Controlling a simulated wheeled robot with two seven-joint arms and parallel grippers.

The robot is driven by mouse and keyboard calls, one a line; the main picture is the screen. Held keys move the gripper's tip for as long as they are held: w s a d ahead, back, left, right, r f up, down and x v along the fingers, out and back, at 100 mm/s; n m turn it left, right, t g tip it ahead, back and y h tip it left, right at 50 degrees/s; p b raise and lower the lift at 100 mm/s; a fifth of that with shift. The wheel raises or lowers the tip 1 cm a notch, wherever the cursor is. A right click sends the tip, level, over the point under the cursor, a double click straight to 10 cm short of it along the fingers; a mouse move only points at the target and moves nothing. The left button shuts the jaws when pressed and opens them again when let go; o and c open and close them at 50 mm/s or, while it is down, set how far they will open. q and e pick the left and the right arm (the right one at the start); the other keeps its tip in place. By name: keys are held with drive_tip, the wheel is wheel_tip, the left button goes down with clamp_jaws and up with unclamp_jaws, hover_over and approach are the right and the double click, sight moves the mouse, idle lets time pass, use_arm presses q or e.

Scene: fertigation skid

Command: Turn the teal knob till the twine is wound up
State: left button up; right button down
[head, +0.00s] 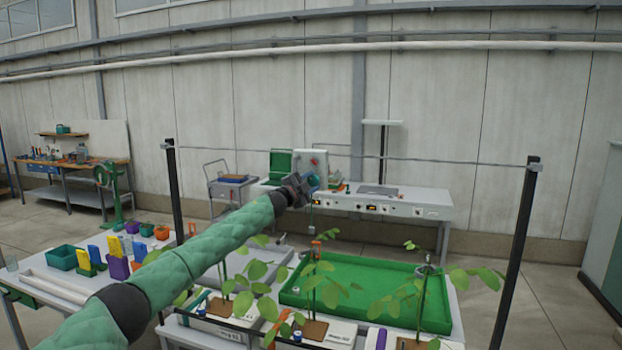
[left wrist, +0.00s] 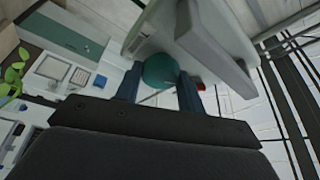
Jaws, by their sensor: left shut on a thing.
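The teal knob (left wrist: 160,71) sits between the two fingers of my left gripper (left wrist: 160,88) in the left wrist view, on a pale box-shaped unit (left wrist: 215,40). The gripper is shut on the knob. In the head view my left gripper (head: 305,184) reaches the front of this white unit (head: 318,160), with a bit of teal showing at its fingertips. A thin line hangs below the gripper in the head view; I cannot tell for sure whether it is the twine. My right gripper is not in view.
A green tray (head: 365,290) and leafy plants (head: 318,285) stand on the near bench. A wire runs between two dark posts (head: 515,255). Coloured bins (head: 62,258) are at the left. A white workbench (head: 420,205) stands by the back wall.

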use_arm(q)
drive_tip(key=shift+r+m+g, duration=0.1)
drive_tip(key=shift+m+g, duration=0.4)
drive_tip(key=shift+m, duration=0.5)
drive_tip(key=shift+m+g+y, duration=0.4)
drive_tip(key=shift+m+g, duration=0.1)
drive_tip(key=shift+m, duration=1)
drive_tip(key=o, duration=1)
drive_tip(key=shift+a, duration=0.1)
